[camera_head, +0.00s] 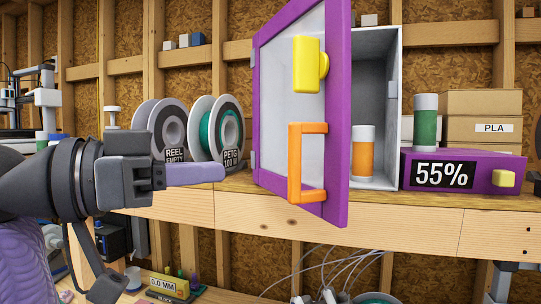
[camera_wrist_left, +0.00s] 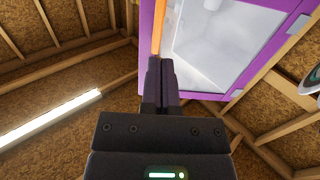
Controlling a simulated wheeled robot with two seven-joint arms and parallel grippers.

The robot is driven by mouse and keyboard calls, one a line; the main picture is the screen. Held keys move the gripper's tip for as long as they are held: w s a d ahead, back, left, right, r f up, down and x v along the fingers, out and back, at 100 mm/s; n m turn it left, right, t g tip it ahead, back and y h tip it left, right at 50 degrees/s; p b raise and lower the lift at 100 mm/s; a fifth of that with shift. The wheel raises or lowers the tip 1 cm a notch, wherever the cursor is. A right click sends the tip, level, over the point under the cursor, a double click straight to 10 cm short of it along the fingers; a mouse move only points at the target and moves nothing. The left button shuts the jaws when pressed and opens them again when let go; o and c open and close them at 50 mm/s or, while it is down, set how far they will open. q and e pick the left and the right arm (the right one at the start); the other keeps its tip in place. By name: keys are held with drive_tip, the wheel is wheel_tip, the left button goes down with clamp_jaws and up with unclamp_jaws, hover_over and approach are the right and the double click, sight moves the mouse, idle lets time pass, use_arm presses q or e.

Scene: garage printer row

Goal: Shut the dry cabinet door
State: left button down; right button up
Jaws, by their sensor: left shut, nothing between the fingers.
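The dry cabinet (camera_head: 376,60) is a grey box on the bench. Its door (camera_head: 338,120), purple-framed with a pale panel, stands open, its near edge swung out towards me. An orange handle (camera_head: 294,165) and a yellow block (camera_head: 306,65) are on the door's face. My left gripper (camera_head: 222,173) is shut and empty, left of the door, its tips apart from the handle in the head view. In the left wrist view the shut fingers (camera_wrist_left: 160,62) point at the door frame (camera_wrist_left: 146,22), and the orange handle (camera_wrist_left: 158,28) shows just beyond the tips. My right gripper is not in view.
An orange-labelled jar (camera_head: 362,152) stands in the cabinet. Right of it is a purple box reading 55% (camera_head: 405,172) with a green jar (camera_head: 426,120) on top. Filament reels (camera_head: 202,112) stand on the bench behind my left gripper. Cables hang below the bench.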

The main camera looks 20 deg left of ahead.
sight(288, 168)
use_arm(q)
drive_tip(key=p+x, duration=0.2)
drive_tip(key=x, duration=0.4)
drive_tip(key=shift+d+r, duration=0.1)
drive_tip(key=shift+w+d, duration=0.25)
drive_tip(key=shift+d, duration=0.1)
